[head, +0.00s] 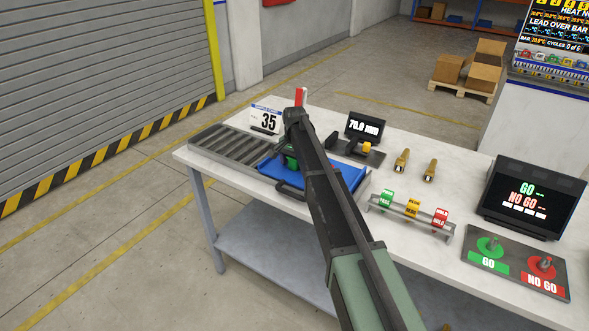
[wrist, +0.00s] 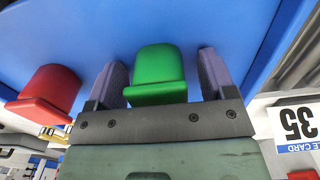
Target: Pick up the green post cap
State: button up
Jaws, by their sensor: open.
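The green post cap (wrist: 156,66) sits in the blue tray (wrist: 40,30), between the two fingers of my gripper (wrist: 162,80) in the wrist view. The fingers are open, one on each side of the cap, with a narrow gap on both sides. A red cap (wrist: 52,90) lies to the left, outside the fingers. In the head view, my arm hides much of the blue tray (head: 345,172), and a bit of green (head: 291,162) shows under the wrist.
A roller section (head: 222,146) and a card reading 35 (head: 266,119) stand left of the tray. A rack with green, yellow and red rings (head: 412,210), a gauge display (head: 365,127) and two brass fittings (head: 402,161) stand to the right. GO and NO GO pads (head: 515,262) lie farther right.

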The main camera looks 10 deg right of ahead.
jog(key=shift+r, duration=0.15)
jog(key=shift+c, duration=0.4)
jog(key=c, duration=0.9)
jog(key=shift+r, duration=0.1)
